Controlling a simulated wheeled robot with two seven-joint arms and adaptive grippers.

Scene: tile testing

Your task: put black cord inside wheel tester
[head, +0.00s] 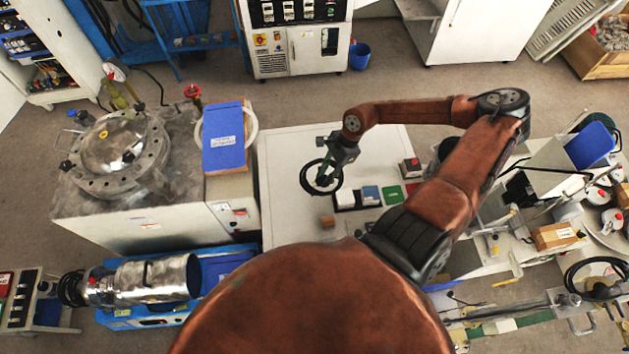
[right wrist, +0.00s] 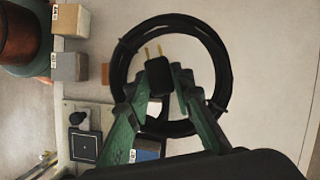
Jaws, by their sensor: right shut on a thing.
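The black cord (head: 304,184) is a round coil with a plug. My right gripper (head: 326,174) is shut on it above the white table. In the right wrist view the plug sits between the fingertips of the right gripper (right wrist: 160,82), its two metal prongs showing. The coil of the cord (right wrist: 222,68) spreads around the fingers there. I cannot tell for certain which machine is the wheel tester. A large machine with a round bolted metal lid (head: 115,140) stands to the left; its lid looks closed. My left gripper is not in view.
The white table (head: 290,155) holds several small blocks, among them a blue one (head: 370,195) and a green one (head: 391,194). A blue binder (head: 223,140) lies on the left machine. A metal cylinder (head: 150,280) lies at the lower left. Equipment crowds the right.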

